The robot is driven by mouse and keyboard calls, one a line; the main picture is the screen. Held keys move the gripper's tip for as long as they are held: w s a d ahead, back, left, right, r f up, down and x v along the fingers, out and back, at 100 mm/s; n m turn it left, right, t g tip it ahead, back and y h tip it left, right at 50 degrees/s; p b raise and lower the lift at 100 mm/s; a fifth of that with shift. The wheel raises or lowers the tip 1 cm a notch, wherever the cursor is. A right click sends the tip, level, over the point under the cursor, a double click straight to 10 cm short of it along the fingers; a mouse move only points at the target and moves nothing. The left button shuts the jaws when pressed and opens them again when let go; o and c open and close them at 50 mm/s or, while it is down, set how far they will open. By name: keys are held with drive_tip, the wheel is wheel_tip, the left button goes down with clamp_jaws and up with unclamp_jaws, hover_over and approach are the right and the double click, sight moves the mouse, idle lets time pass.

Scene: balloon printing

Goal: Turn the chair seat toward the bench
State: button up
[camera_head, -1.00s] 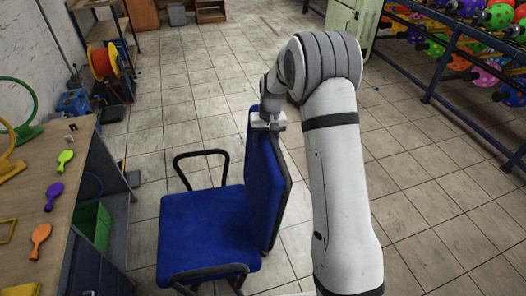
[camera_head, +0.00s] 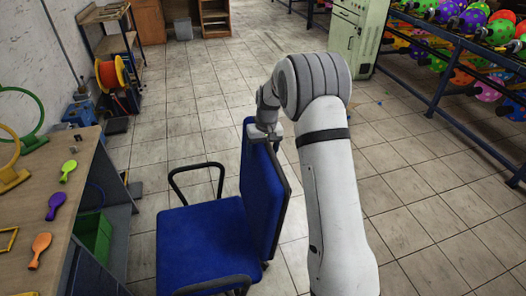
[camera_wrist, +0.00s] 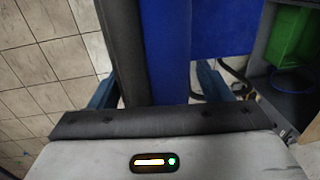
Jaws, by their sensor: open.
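The blue chair has its seat (camera_head: 205,245) to the left of its backrest (camera_head: 262,195), so the seat faces the bench (camera_head: 95,170). My gripper (camera_head: 264,134) is at the top edge of the backrest. In the wrist view my open gripper (camera_wrist: 155,88) has one finger on each side of the backrest, which shows as a black shell (camera_wrist: 122,50) and blue padding (camera_wrist: 165,50). I cannot tell whether either finger touches it. Part of the blue seat (camera_wrist: 225,30) shows beyond. The chair's base is mostly hidden.
Paddle-shaped coloured items, such as an orange one (camera_head: 39,248), lie on the bench. A green bin (camera_head: 97,238) sits beneath it. A rack of spotted balloons (camera_head: 460,60) stands at the right, a green cabinet (camera_head: 355,38) at the back. Tiled floor behind the chair is clear.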

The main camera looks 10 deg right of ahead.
drive_tip(key=shift+d+r+b, duration=0.2)
drive_tip(key=shift+r+b, duration=0.1)
drive_tip(key=shift+r, duration=1.65)
drive_tip(key=shift+d+r+b, duration=0.2)
drive_tip(key=shift+r+b, duration=0.1)
drive_tip(key=shift+r, duration=1.65)
drive_tip(key=s+d+r+t, duration=0.1)
drive_tip(key=s+r, duration=0.4)
drive_tip(key=s, duration=0.3)
drive_tip(key=s+d+r+t, duration=0.1)
drive_tip(key=s+r, duration=0.5)
drive_tip(key=s, duration=0.3)
drive_tip(key=s+d+f+m+t+h, duration=0.1)
drive_tip(key=s+d, duration=0.1)
drive_tip(key=s, duration=1.6)
drive_tip(key=shift+s+f, duration=0.4)
